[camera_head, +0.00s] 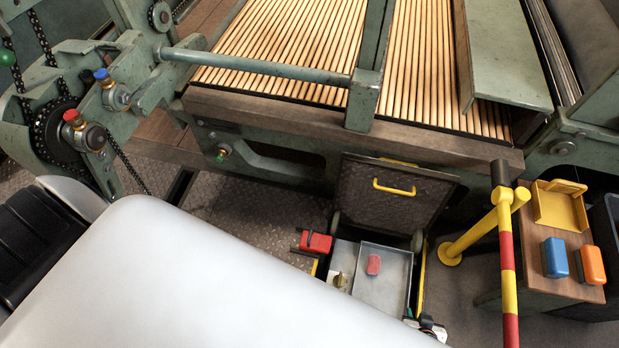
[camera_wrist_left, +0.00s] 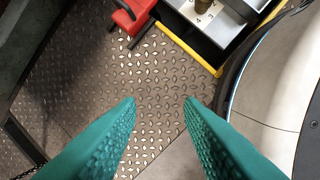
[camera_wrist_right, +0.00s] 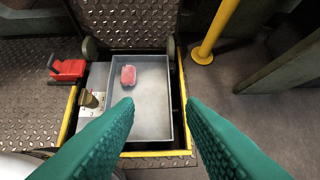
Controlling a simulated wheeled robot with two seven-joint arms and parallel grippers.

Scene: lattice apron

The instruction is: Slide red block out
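The red block (camera_head: 373,265) is small with rounded edges. It lies in a shallow grey metal tray (camera_head: 397,303) set in an open floor pit, and it shows towards the tray's upper left in the right wrist view (camera_wrist_right: 128,75). My right gripper (camera_wrist_right: 160,101) is open and empty, its green fingers over the near part of the tray, apart from the block. My left gripper (camera_wrist_left: 160,101) is open and empty above the patterned metal floor, left of the pit. In the head view a large pale surface hides most of both arms.
A red device (camera_head: 316,243) sits by the pit's left edge; a brass fitting (camera_head: 339,280) is beside the tray. A raised hatch lid (camera_head: 397,200) stands behind. A yellow post (camera_head: 474,238) and a wooden stand (camera_head: 546,286) with blue (camera_head: 555,257) and orange blocks (camera_head: 592,264) are right.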

